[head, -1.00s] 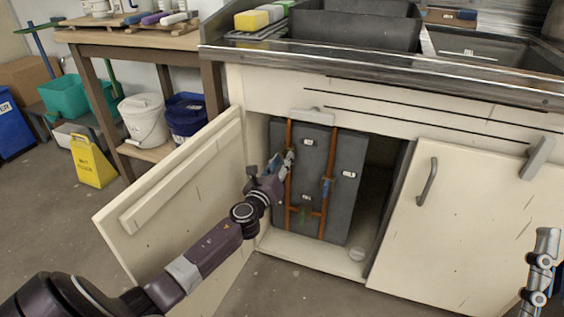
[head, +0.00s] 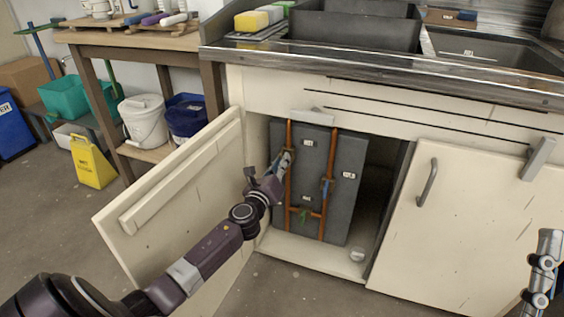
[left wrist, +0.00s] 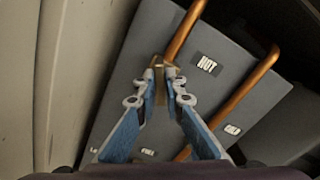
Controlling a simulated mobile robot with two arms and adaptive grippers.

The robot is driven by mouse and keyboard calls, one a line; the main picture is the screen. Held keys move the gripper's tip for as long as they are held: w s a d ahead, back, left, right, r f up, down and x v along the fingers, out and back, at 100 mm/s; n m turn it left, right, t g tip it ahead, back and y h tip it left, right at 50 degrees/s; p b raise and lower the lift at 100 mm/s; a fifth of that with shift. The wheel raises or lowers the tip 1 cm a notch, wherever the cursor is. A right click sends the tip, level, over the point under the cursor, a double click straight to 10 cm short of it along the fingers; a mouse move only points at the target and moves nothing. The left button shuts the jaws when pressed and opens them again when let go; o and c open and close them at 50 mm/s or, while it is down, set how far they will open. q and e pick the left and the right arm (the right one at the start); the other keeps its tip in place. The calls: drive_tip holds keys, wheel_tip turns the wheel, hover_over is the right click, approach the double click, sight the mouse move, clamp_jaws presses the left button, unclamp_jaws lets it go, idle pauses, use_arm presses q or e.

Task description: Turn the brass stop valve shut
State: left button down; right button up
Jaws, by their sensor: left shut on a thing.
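The brass stop valve (left wrist: 158,64) sits on the left copper pipe (head: 288,190) inside the open cabinet under the sink. My left gripper (head: 286,160) reaches in at that pipe. In the left wrist view its blue-padded fingers (left wrist: 161,78) are closed on the valve's handle. The fingers hide much of the handle, so its exact angle is hard to tell. A label reading HOT (left wrist: 206,64) is on the grey panel just right of the valve. My right gripper (head: 541,272) shows only in part at the right edge, away from the cabinet.
A second copper pipe (head: 329,160) carries a blue handle (head: 326,187). A green valve (head: 304,215) sits on the low cross pipe. The right door (head: 465,230) is shut.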

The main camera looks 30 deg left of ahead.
use_arm(q)
drive_tip(key=shift+a+f+n+p, duration=0.15)
drive_tip(key=shift+n+p, duration=0.1)
drive_tip(key=shift+n, duration=2.75)
drive_tip(key=shift+f+n+p, duration=0.1)
drive_tip(key=shift+n+p, duration=0.15)
drive_tip(key=shift+n, duration=2.75)
use_arm(e)
drive_tip(key=shift+w+a+f+g+h, duration=0.1)
drive_tip(key=shift+w+f+g+h, duration=0.15)
drive_tip(key=shift+w+f+g, duration=0.45)
drive_tip(key=shift+w+a+f+g+h, duration=0.1)
drive_tip(key=shift+w+f+g+h, duration=0.25)
drive_tip(key=shift+w+f, duration=0.6)
drive_tip(key=shift+s+f, duration=0.1)
drive_tip(key=shift+f, duration=0.1)
use_arm(q)
drive_tip(key=c, duration=2)
unclamp_jaws()
drive_tip(key=shift+s, duration=0.1)
drive_tip(key=v, duration=1.2)
